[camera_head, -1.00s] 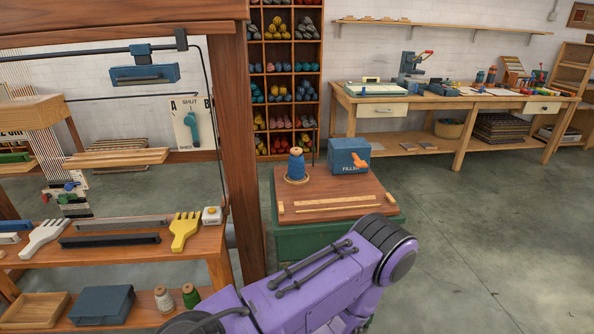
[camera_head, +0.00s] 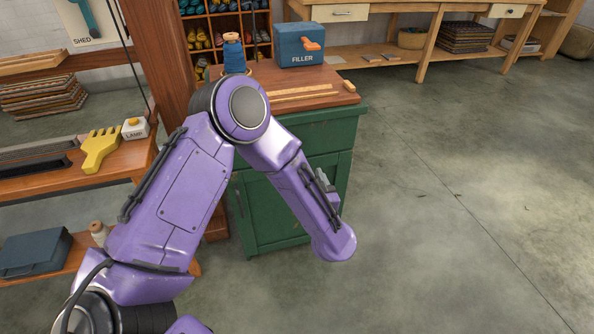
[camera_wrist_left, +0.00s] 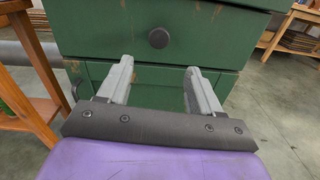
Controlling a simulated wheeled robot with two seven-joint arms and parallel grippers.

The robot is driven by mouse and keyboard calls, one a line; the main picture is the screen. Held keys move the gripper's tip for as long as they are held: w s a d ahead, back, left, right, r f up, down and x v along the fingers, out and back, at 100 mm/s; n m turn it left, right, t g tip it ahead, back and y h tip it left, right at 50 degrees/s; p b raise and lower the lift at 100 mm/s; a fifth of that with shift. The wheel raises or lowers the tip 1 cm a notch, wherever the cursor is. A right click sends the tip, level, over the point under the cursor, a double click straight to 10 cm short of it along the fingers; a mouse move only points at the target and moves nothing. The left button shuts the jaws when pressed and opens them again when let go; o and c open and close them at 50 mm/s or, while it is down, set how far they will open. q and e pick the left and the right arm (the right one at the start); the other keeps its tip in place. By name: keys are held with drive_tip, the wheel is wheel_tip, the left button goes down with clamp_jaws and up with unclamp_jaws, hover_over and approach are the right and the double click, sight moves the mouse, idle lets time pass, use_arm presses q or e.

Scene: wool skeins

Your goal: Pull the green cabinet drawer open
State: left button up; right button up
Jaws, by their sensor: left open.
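The green cabinet (camera_head: 270,213) stands in the middle of the head view, partly hidden behind my left arm. In the left wrist view its drawer front (camera_wrist_left: 100,28) fills the top, with a round dark knob (camera_wrist_left: 158,38) at its middle. The drawer looks shut, its front above the cabinet doors. My left gripper (camera_wrist_left: 158,70) is open and empty, its two grey fingers pointing at the cabinet just below the knob, one to each side of it. The knob is not between the fingertips. My right gripper is not in view.
On the cabinet top stand a blue thread cone (camera_head: 234,54) and a blue filler box (camera_head: 300,45). A wooden loom frame and shelf (camera_head: 130,160) are close on the left. The floor (camera_head: 450,200) to the right is clear.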

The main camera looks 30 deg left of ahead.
use_arm(q)
drive_tip(key=w+a+n, duration=0.1)
drive_tip(key=w+a, duration=0.5)
drive_tip(key=a, duration=0.2)
drive_tip(key=shift+w+r+y, duration=0.25)
drive_tip(key=shift+w+y, duration=0.05)
drive_tip(key=shift+w, duration=0.1)
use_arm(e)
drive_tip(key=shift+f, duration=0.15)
